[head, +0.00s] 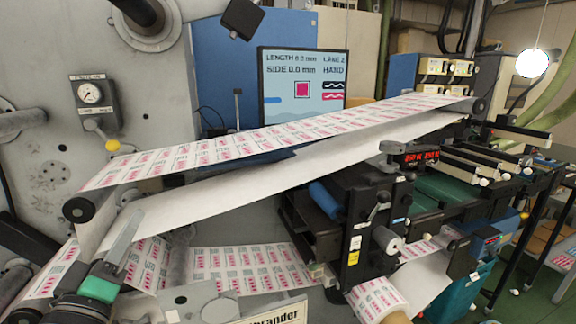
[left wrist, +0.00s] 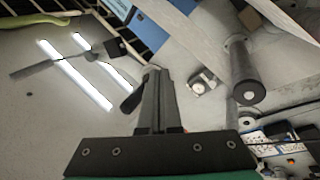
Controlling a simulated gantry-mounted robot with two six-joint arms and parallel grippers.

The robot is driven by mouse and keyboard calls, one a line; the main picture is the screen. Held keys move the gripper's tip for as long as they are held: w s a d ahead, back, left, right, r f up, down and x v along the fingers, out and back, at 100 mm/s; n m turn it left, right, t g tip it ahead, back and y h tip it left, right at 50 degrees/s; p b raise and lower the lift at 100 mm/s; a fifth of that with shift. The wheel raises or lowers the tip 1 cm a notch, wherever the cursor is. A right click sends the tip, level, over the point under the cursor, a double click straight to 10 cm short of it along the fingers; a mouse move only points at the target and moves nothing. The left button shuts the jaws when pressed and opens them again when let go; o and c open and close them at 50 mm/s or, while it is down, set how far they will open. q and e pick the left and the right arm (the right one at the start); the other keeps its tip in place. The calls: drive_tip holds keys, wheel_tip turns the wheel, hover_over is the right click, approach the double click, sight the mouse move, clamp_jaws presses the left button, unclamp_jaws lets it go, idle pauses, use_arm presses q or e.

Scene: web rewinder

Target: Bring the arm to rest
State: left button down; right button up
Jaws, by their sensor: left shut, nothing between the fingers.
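My left gripper (head: 134,214) shows at the lower left in the head view, pointing up in front of the white web, with a green band at its base. Its fingers are shut and empty. In the left wrist view the closed fingers (left wrist: 158,72) point away from the camera. The printed label web (head: 250,143) slopes up to the right above the gripper, from a dark-ended roller (head: 78,209) at the left. I cannot tell how near the fingers are to the web. My right gripper does not show.
A monitor (head: 303,89) stands behind the web. A pressure gauge (head: 90,93) and a yellow-knobbed lever (head: 112,145) are on the grey panel at left. A black machine unit (head: 365,225) stands right of centre. In the left wrist view, a dark roller (left wrist: 243,70) is right of the fingers.

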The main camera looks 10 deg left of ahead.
use_arm(q)
drive_tip(key=s+d+r+m+t+h, duration=0.2)
drive_tip(key=s+d+r+m+t, duration=0.1)
drive_tip(key=s+d+r+m, duration=0.35)
drive_tip(key=s+d+r+m+t+h, duration=0.25)
drive_tip(key=s+d+r+m, duration=0.2)
drive_tip(key=s+r, duration=0.4)
wheel_tip(320, 180, up, 22)
drive_tip(key=p, duration=2)
drive_tip(key=shift+s+d+f+t, duration=0.2)
drive_tip(key=shift+s+d+t, duration=0.05)
drive_tip(key=shift+d+t, duration=0.1)
drive_tip(key=shift+f+h, duration=0.1)
drive_tip(key=shift+h, duration=0.15)
